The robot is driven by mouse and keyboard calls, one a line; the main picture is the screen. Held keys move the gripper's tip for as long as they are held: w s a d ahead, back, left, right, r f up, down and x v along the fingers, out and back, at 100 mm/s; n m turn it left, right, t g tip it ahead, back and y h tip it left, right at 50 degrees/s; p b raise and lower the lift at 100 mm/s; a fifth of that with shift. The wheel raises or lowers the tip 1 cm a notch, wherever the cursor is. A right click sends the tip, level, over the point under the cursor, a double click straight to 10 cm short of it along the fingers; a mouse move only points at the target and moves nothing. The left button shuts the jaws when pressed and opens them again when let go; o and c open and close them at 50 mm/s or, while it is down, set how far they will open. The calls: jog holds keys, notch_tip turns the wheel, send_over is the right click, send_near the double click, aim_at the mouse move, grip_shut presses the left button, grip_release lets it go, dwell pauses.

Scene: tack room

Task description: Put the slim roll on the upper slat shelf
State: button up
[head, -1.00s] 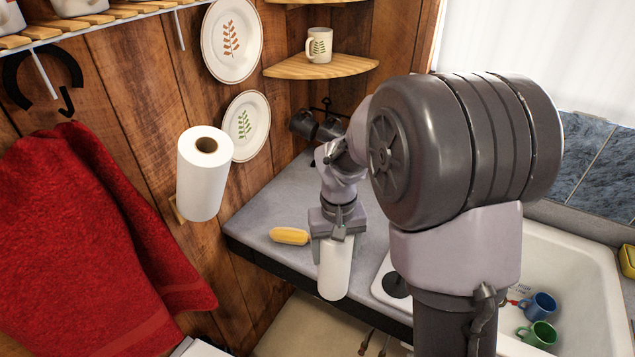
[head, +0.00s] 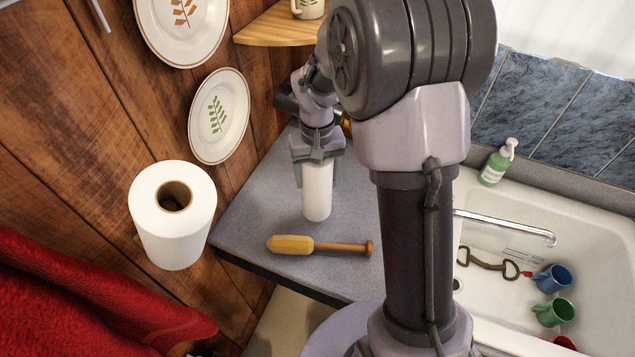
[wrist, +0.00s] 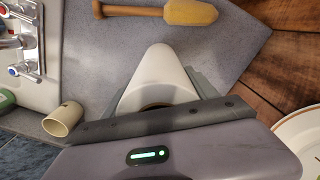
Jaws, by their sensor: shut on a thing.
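The slim roll (head: 317,195) is white and hangs upright below my gripper (head: 316,172), which is shut on its upper part. In the head view the roll is in front of the grey counter; I cannot tell whether its lower end touches the counter. In the wrist view the slim roll (wrist: 160,80) extends away from between the fingers, over the grey counter. The upper slat shelf is out of view; only a white bracket (head: 98,14) shows at the top left.
A wider white roll (head: 170,232) is on the wooden wall, above a red towel (head: 60,310). Two plates (head: 217,118) hang near a wooden corner shelf (head: 270,27). A yellow-headed wooden tool (head: 320,246) lies on the counter (head: 250,215). The sink (head: 600,240) holds mugs.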

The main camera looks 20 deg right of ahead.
notch_tip(320, 180, down, 3)
jog(key=shift+f, duration=0.1)
jog(key=shift+w, duration=0.1)
jog(key=o, duration=1)
jog(key=shift+b, duration=0.35)
jog(key=shift+c, duration=0.2)
jog(key=o, duration=0.4)
jog(key=shift+o, duration=0.2)
